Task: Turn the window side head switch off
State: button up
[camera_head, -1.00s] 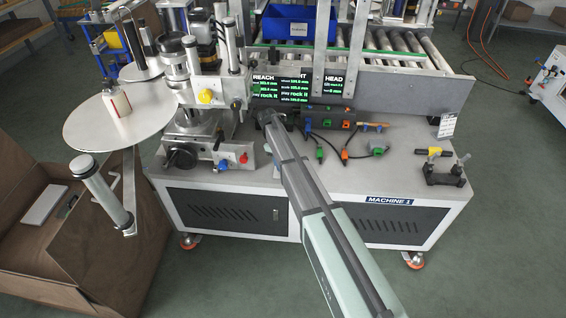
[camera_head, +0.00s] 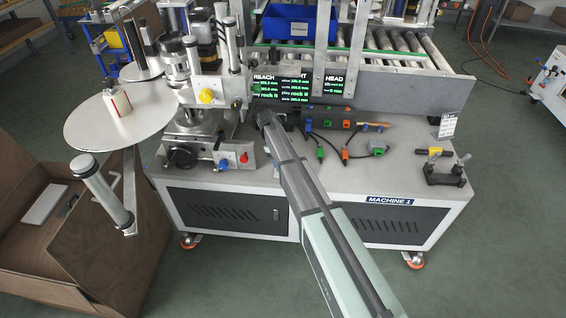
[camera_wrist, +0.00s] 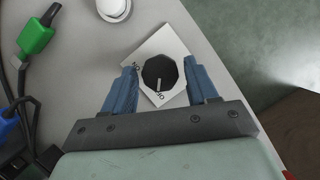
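The switch is a black round knob (camera_wrist: 159,74) on a white diamond-shaped plate (camera_wrist: 165,45) in the wrist view. A pale pointer line on the knob points down toward the lower lettering on the plate. Whether the fingers have reached knob depth cannot be told. In the head view my gripper (camera_head: 264,118) is below the display, and the knob is hidden there.
A green connector (camera_wrist: 36,37) lies at left and a white round part (camera_wrist: 113,8) at top in the wrist view. In the head view the display (camera_head: 297,88) is behind my gripper, the labelling head (camera_head: 200,95) to its left, and a red button (camera_head: 243,158) nearby.

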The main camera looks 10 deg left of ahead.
jog(key=shift+o, duration=0.9)
notch_tip(320, 180, up, 10)
dwell(0.5)
